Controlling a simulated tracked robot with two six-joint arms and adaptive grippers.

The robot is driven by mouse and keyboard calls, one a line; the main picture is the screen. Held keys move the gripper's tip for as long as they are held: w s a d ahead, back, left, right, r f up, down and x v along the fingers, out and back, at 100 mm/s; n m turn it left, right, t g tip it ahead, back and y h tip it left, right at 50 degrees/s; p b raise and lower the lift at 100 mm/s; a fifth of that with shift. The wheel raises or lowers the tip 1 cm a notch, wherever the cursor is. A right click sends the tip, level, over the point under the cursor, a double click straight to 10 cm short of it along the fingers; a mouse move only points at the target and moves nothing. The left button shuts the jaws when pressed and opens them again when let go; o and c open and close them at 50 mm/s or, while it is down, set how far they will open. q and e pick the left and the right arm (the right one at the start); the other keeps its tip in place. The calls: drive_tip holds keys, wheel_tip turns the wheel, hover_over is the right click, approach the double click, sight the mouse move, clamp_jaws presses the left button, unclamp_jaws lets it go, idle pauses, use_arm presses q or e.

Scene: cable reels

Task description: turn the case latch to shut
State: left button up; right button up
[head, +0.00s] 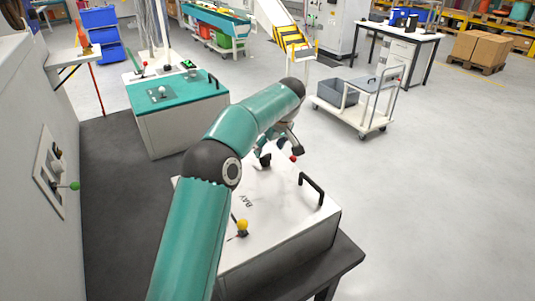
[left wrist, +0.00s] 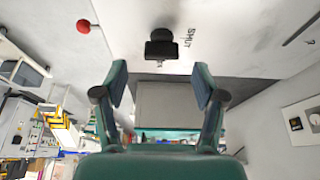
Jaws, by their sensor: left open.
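The white case (head: 275,215) stands on a dark bench in the head view, with the word BAY on its top. A black latch piece (left wrist: 160,48) shows at the top of the left wrist view, beside the printed word SHUT. A red ball knob (left wrist: 83,26) is to its left; a red knob also shows by my gripper in the head view (head: 293,158). My left gripper (head: 279,149) is over the far part of the case. Its two fingers are open and empty in the left wrist view (left wrist: 160,85), apart from the latch piece. My forearm hides part of the case.
A black handle (head: 312,187) and a yellow knob (head: 243,225) stand up from the case top. A wall panel with a green knob (head: 75,186) is at the left. A teal-topped unit (head: 180,92) stands behind. A trolley (head: 355,105) stands on open floor at the right.

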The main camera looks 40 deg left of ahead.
use_arm(q)
drive_tip(key=v, duration=0.7)
drive_tip(key=shift+d+r, duration=0.25)
drive_tip(key=shift+r, duration=0.1)
